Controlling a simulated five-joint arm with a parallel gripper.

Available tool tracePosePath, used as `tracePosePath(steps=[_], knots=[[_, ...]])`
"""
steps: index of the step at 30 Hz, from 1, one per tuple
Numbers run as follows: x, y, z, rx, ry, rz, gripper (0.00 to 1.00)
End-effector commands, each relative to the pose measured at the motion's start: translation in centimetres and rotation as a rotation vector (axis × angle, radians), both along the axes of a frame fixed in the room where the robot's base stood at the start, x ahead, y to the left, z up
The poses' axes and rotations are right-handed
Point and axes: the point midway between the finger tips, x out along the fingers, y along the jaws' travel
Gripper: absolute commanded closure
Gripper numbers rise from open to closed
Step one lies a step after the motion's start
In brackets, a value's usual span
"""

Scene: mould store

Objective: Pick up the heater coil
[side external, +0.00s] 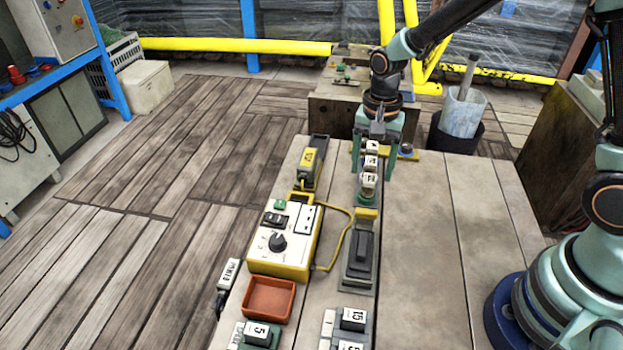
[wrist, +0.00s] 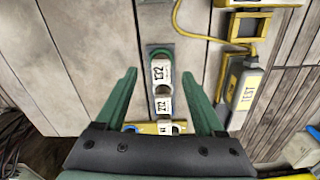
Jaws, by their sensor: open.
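I cannot single out a heater coil by its look in either view. A short row of white-tagged pieces (side external: 369,180) stands on a narrow dark holder on the worktop. In the wrist view the row (wrist: 161,72) runs between my fingers, with printed tags facing up. My gripper (side external: 372,162) is open and points down over this row, one finger on each side. In the wrist view my gripper (wrist: 159,74) shows nothing clamped. I cannot tell whether the fingers touch the pieces, and the far end of the row is partly hidden by my gripper.
A yellow control box (side external: 284,240) with a dial and cable stands left of the row. A dark block in a grey holder (side external: 361,250) is in front of it. An orange tray (side external: 269,299) and tagged blocks (side external: 352,319) lie nearer. The right worktop (side external: 430,230) is clear.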

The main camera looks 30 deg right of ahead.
Motion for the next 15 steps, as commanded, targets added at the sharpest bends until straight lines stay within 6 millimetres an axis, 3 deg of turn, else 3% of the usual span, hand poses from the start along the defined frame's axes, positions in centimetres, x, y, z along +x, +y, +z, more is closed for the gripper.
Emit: tracePosePath(steps=[15], knots=[[0.4,-0.2,-5.2,0.0,0.001,0.001,0.29]])
